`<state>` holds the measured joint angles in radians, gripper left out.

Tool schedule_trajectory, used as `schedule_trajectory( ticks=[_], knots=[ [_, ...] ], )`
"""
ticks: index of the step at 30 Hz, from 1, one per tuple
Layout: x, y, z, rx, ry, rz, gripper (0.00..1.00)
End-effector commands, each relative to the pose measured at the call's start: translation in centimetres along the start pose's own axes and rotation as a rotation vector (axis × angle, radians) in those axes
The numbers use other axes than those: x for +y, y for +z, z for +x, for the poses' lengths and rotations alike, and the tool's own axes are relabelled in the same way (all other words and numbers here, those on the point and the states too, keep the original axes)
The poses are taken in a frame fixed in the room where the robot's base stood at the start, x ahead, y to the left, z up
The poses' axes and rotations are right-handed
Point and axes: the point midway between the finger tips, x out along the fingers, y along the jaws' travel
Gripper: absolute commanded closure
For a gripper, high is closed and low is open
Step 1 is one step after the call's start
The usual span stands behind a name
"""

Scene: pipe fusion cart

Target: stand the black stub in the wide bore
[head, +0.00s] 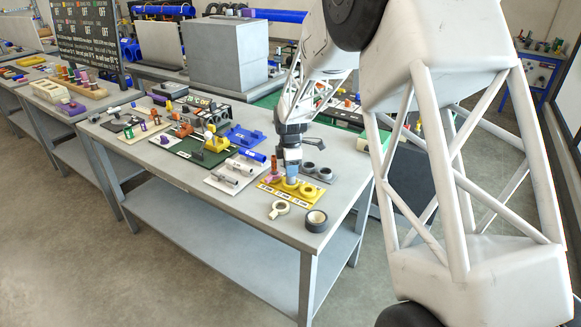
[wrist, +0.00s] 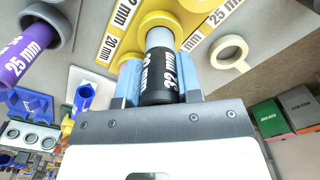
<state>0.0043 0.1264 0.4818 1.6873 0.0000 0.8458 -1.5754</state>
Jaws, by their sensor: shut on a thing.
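The black stub (wrist: 158,88) has white "32 mm" lettering and a pale grey end. My gripper (wrist: 160,80) is shut on it, with a light blue finger on each side. The grey end points at a raised round part of the yellow bore block (wrist: 188,44) in the wrist view. I cannot tell whether the end is inside a bore or just above it. In the head view, my gripper (head: 291,172) is over the yellow block (head: 272,187), and its fingers hide the stub. Which bore is the wide one is unclear.
A purple 25 mm stub (wrist: 24,58) is close by on the left in the wrist view.

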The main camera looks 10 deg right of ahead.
Motion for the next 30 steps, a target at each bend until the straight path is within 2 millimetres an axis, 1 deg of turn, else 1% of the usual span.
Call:
schedule_trajectory(
  ticks=[24,25,30],
  knots=[
    [0.0,0.0,1.2,0.0,-0.001,0.0,0.9],
    [0.0,0.0,1.1,0.0,-0.001,0.0,0.62],
    [0.0,0.0,1.1,0.0,-0.001,0.0,0.37]
  ],
)
